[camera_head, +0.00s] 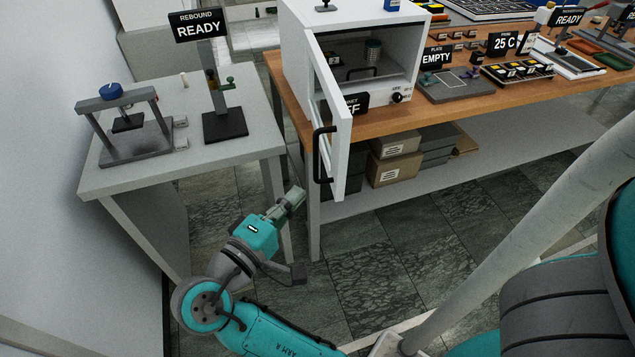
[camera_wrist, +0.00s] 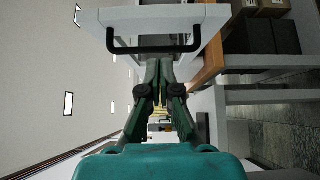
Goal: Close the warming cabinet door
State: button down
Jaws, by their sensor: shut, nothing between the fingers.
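The warming cabinet (camera_head: 360,18) is a white box on the wooden bench. In the wrist view my gripper's fingers (camera_wrist: 158,62) point toward the handle; the exact gap cannot be told.
A grey table (camera_head: 160,165) at left holds a press with a blue knob (camera_head: 112,92) and the rebound stand (camera_head: 222,120). The wooden bench (camera_head: 380,126) carries a plate station and several trays. Boxes (camera_head: 395,168) sit on its lower shelf. The floor before the bench is clear.

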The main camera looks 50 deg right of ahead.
aim_at(333, 157)
jog(key=shift+w+d+r, duration=0.1)
jog(key=shift+d, duration=2.3)
jog(key=shift+w+d+r, duration=0.1)
jog(key=shift+d, duration=2.25)
